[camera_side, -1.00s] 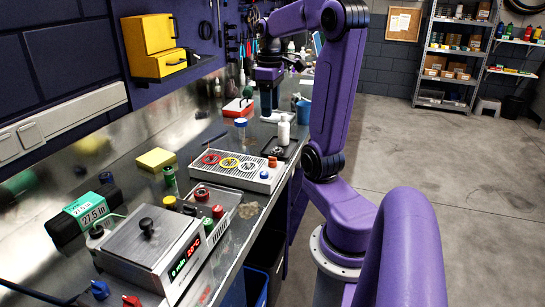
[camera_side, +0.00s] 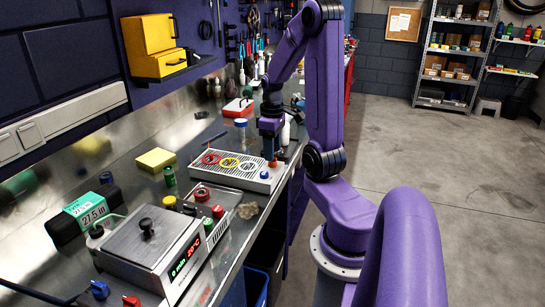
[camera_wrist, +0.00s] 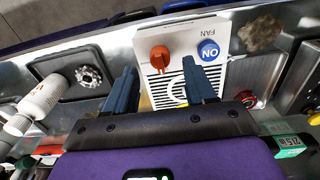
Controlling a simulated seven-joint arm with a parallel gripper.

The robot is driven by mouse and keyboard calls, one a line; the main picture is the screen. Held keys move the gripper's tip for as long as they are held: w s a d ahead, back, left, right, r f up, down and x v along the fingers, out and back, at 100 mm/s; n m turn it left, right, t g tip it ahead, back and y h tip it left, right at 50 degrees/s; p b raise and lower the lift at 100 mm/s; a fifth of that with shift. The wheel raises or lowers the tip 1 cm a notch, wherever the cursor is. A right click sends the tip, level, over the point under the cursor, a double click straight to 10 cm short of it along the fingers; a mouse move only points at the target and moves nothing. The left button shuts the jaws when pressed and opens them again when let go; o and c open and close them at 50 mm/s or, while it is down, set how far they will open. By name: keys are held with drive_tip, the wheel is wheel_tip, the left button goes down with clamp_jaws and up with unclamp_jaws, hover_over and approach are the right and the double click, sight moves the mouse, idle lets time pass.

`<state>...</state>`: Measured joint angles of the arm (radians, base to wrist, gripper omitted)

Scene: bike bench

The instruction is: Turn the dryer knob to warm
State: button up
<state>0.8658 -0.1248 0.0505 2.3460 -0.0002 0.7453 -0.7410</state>
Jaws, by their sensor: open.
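The dryer is a white box with a slotted top (camera_side: 230,178), and a red ring and a yellow ring lie on it. Its orange-red knob (camera_wrist: 160,58) sits at the panel end beside a round blue ON button (camera_wrist: 208,50), near the word FAN. The marks around the knob are too small to read. In the side view the knob (camera_side: 273,162) is just below my gripper (camera_side: 270,148). In the wrist view the knob appears between the tips of my open gripper (camera_wrist: 159,66). I see no contact, and the remaining height is unclear.
A heated bath with a red display (camera_side: 150,245) and several small jars stand on the near bench.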

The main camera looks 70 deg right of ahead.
drive_tip(key=shift+f, duration=1.65)
clamp_jaws()
drive_tip(key=m, duration=0.6)
drive_tip(key=shift+m, duration=0.3)
drive_tip(key=m, duration=0.6)
drive_tip(key=shift+m, duration=0.3)
